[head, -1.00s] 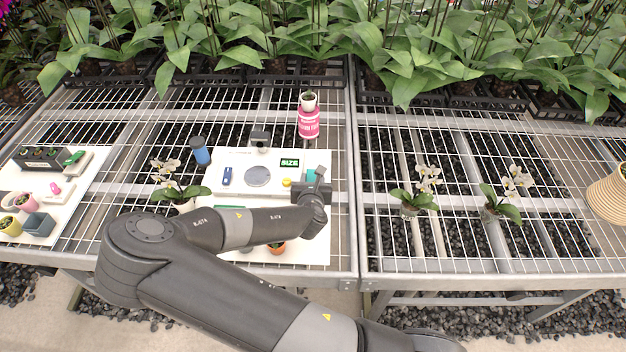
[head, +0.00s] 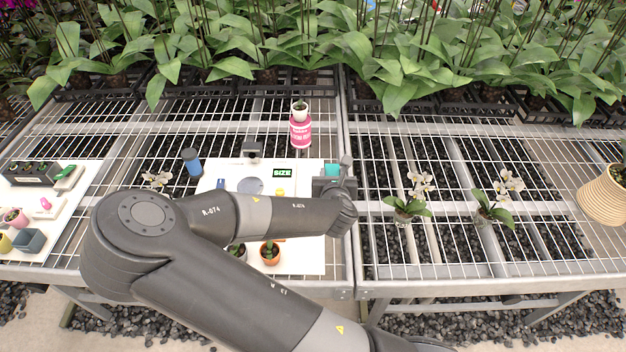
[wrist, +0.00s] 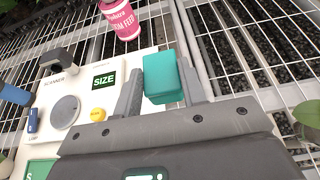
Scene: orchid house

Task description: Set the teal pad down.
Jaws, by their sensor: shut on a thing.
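The teal pad (wrist: 163,76) is a small block between the fingers of my gripper (wrist: 165,93) in the wrist view. My gripper is shut on it. In the head view the teal pad (head: 332,169) shows just beyond my gripper (head: 334,178), over the right edge of the white board (head: 308,255). Whether the pad touches anything below it I cannot tell.
The board carries a scanner (wrist: 60,62), a SIZE display (wrist: 104,80), a yellow button (wrist: 98,114) and small potted plants (head: 270,252). A pink bottle (head: 300,132) with a pot on top stands behind. Open wire mesh (head: 440,240) lies right, with two white orchids.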

